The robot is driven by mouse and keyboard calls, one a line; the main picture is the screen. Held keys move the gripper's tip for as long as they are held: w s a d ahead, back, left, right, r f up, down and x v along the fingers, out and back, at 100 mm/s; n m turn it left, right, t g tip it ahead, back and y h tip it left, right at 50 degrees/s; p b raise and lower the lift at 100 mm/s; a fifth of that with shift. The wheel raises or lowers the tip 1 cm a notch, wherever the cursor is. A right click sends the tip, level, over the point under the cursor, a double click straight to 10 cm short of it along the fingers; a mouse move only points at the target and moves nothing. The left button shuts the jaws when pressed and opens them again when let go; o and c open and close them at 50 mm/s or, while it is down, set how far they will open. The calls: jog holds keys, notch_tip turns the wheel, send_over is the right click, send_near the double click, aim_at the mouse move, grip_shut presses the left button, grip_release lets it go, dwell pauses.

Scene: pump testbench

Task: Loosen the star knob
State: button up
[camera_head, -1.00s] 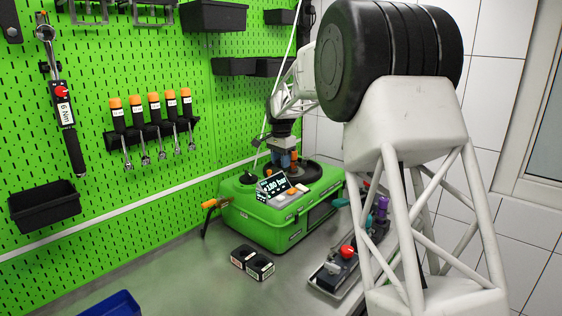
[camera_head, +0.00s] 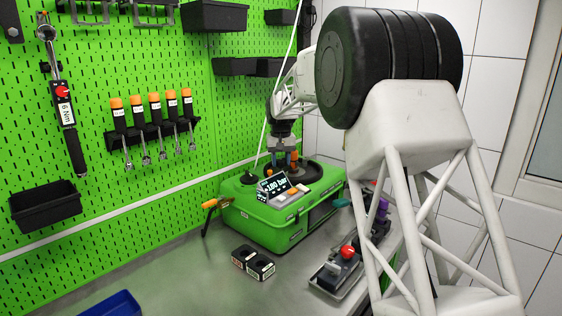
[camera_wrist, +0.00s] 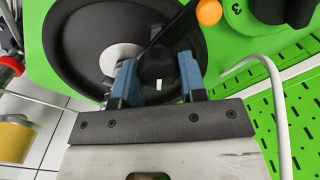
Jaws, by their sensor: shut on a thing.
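The star knob (camera_wrist: 157,68) is a dark, rounded knob with a small white mark, seen in the wrist view between my fingers. My gripper (camera_wrist: 160,82) has its two blue fingers closed on it from both sides. In the head view my gripper (camera_head: 283,158) points down onto the top of the green pump case (camera_head: 262,222). The knob cannot be made out clearly there. A large black round dish (camera_wrist: 82,48) with a pale hub lies beside the knob in the wrist view.
A display (camera_head: 274,186) reading about 180 bar stands on the case front. The green pegboard (camera_head: 150,60) rises at left. Free bench lies in front.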

aim_at(280, 160)
jog(key=n, duration=0.5)
jog(key=shift+n, duration=0.3)
jog(key=n, duration=0.4)
jog(key=shift+a+n, duration=0.1)
jog(key=shift+n, duration=0.3)
jog(key=o, duration=0.9)
jog(key=shift+r, duration=3.95)
jog(key=shift+s, duration=0.1)
